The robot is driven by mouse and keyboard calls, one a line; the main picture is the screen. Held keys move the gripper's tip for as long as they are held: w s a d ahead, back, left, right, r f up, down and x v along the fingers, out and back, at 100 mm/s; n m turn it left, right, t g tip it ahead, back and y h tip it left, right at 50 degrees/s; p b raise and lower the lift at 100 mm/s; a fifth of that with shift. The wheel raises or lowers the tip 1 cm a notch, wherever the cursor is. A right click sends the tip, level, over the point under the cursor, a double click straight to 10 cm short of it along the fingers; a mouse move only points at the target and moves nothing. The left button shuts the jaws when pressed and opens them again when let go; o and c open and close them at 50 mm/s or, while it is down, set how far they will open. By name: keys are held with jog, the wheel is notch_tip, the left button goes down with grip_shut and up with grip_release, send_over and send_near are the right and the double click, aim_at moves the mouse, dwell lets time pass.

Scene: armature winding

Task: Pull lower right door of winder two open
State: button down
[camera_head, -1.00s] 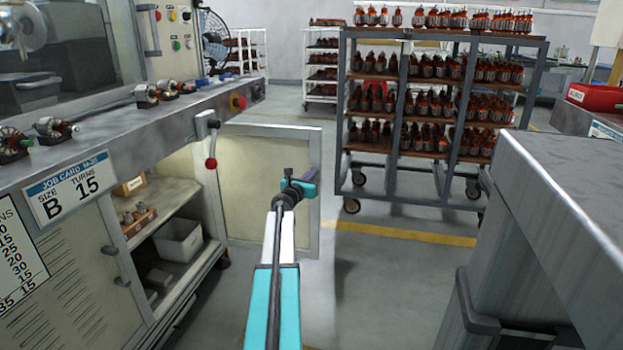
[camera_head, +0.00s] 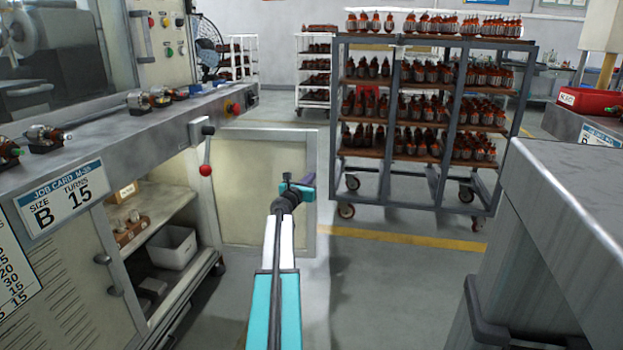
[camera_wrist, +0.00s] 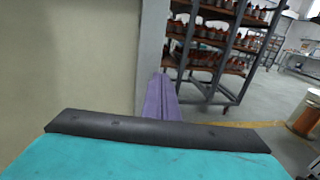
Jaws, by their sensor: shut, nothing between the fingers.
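The lower right door (camera_head: 262,190) of the winder stands wide open, swung out from the cabinet's right end. Its pale inner face shows in the head view. My gripper (camera_head: 302,186) is at the door's outer free edge, fingers shut and empty. In the wrist view the purple fingers (camera_wrist: 162,98) lie close beside the door's grey edge (camera_wrist: 151,50), with the cream door panel (camera_wrist: 70,60) filling the left. I cannot tell whether they touch the door. The door's handle is not visible.
The open cabinet shows shelves with a pale bin (camera_head: 172,246). A red-knobbed lever (camera_head: 206,170) hangs from the bench edge. A wheeled rack of armatures (camera_head: 425,150) stands beyond the door. A grey bench (camera_head: 575,200) is at the right. Floor between is clear.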

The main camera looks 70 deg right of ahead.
jog(key=s+a+p, duration=0.1)
jog(key=s+a, duration=0.1)
jog(key=a, duration=1.1)
jog(key=shift+s+p, duration=0.3)
jog(key=shift+d, duration=0.1)
dwell(0.4)
